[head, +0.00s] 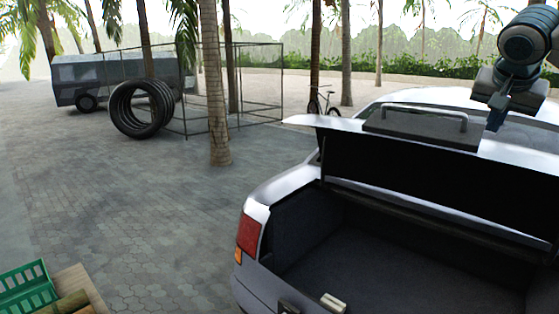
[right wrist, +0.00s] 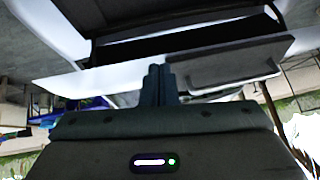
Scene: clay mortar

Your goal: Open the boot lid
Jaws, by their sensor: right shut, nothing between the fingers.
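The white car's boot lid (head: 345,127) is raised, with its dark inner side facing me and the boot (head: 390,262) open below it. A dark plate (head: 400,122) with a metal bar handle (head: 440,112) sits at the lid's upper edge. My right gripper (head: 494,122) is shut and empty by the right end of that plate; I cannot tell whether it touches the lid. In the right wrist view, its closed fingers (right wrist: 158,78) point at the lid's edge (right wrist: 100,82), beside the plate (right wrist: 225,62). My left gripper is not in view.
A small pale latch piece (head: 333,302) shows at the boot's sill. A green crate (head: 25,285) stands at the lower left. A palm trunk (head: 216,100), stacked tyres (head: 140,110), a wire cage (head: 255,125) and a van (head: 80,80) stand behind.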

